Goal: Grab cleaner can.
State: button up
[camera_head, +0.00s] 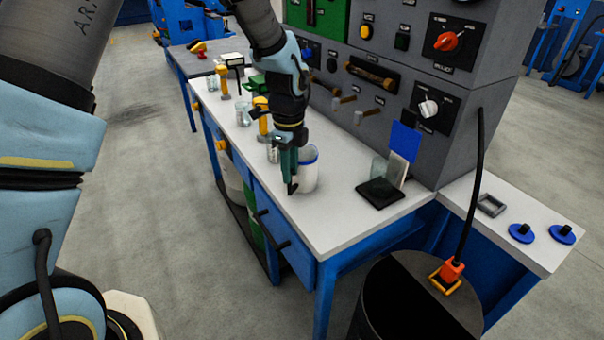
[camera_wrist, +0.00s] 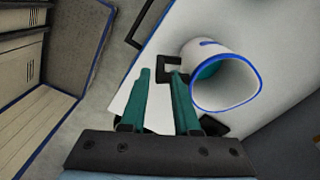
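A white can with a blue rim (camera_head: 311,172) stands upright near the front edge of the workbench; it is the likeliest cleaner can, though no label is readable. My gripper (camera_head: 292,188) points down just left of it and partly covers its side in the head view. In the wrist view the can (camera_wrist: 207,50) is right of my gripper (camera_wrist: 162,73), its mouth visible with teal inside.
Glass beakers (camera_head: 243,117) and yellow-topped items (camera_head: 225,84) stand further back on the white bench top (camera_head: 345,222). A dark tray (camera_head: 380,193) lies to the right. The grey control panel (camera_head: 400,115) rises behind. A black drum (camera_head: 395,300) stands at the lower right.

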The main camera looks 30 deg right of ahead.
aim_at(289, 194)
jog(key=shift+w+a+f+p, duration=0.15)
jog(key=shift+f+p, duration=0.35)
jog(key=shift+f, duration=0.95)
jog(key=shift+w+a+f+p, duration=0.15)
jog(key=shift+f+p, duration=0.35)
jog(key=shift+f, duration=0.95)
jog(key=shift+d, duration=0.15)
jog(key=shift+c, duration=0.2)
grip_shut()
